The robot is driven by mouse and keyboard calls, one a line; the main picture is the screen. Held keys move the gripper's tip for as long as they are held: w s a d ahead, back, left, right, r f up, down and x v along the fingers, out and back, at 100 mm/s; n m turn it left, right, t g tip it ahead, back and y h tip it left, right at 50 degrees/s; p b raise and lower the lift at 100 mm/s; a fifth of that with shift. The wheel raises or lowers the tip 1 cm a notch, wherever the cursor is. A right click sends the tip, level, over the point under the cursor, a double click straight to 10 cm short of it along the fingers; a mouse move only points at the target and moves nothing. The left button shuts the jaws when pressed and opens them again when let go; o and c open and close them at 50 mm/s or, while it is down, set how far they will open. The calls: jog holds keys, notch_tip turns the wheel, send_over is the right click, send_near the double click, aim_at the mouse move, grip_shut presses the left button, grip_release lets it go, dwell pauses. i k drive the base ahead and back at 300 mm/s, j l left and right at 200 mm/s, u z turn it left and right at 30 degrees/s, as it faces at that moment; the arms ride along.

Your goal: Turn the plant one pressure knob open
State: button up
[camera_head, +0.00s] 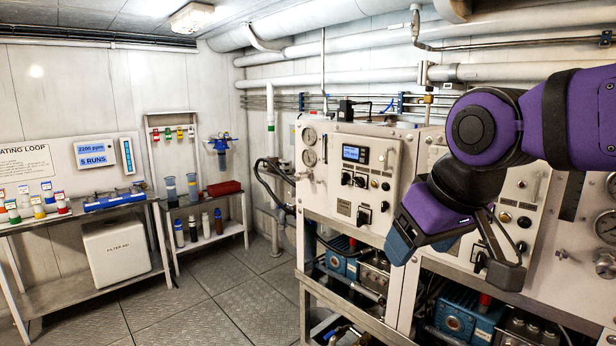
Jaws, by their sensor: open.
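A white watermaker cabinet (332,190) stands at the centre, with a lit blue display (355,153) on its front. Small black knobs (360,181) sit below the display, and a larger black knob (363,216) sits lower on the same panel. Its labels are too small to read, so I cannot tell which is the pressure knob or how it is set. My gripper (456,262) is open and empty, to the right of this panel and in front of a second panel (520,184). My purple arm and gripper hide part of that second panel.
Two round gauges (309,147) are on the cabinet's left side. Blue pumps (470,318) and pipes fill the frame below. Shelves with bottles and a red box (224,187) stand at the left. The floor (215,285) between is clear.

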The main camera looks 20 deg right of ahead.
aim_at(299, 176)
jog(key=i+j+z, duration=0.25)
jog(key=i, duration=0.15)
jog(key=i+j+z, duration=0.3)
jog(key=i, duration=0.1)
